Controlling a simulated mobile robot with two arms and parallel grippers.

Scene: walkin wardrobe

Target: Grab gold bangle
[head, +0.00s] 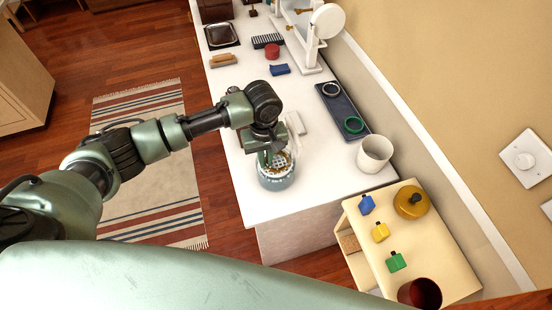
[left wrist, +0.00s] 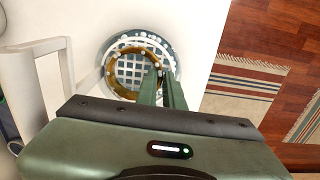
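The gold bangle (left wrist: 119,86) lies in a round blue-grey dish (head: 276,182) with a grid-patterned bottom, at the near end of the white counter. A white beaded ring (left wrist: 166,54) lies around it in the dish. My left gripper (left wrist: 158,76) reaches down into the dish. Its fingers are close together at the right side of the gold bangle and look shut on its band, though they hide the contact. In the head view my left gripper (head: 268,160) hides part of the dish. My right gripper is not in view.
The white counter (head: 240,130) also holds a dark tray (head: 342,108) with a silver and a green ring, a white cup (head: 375,154) and a mirror stand (head: 325,22). A shelf unit (head: 415,255) with small bottles stands in front. A striped rug (head: 150,190) lies left.

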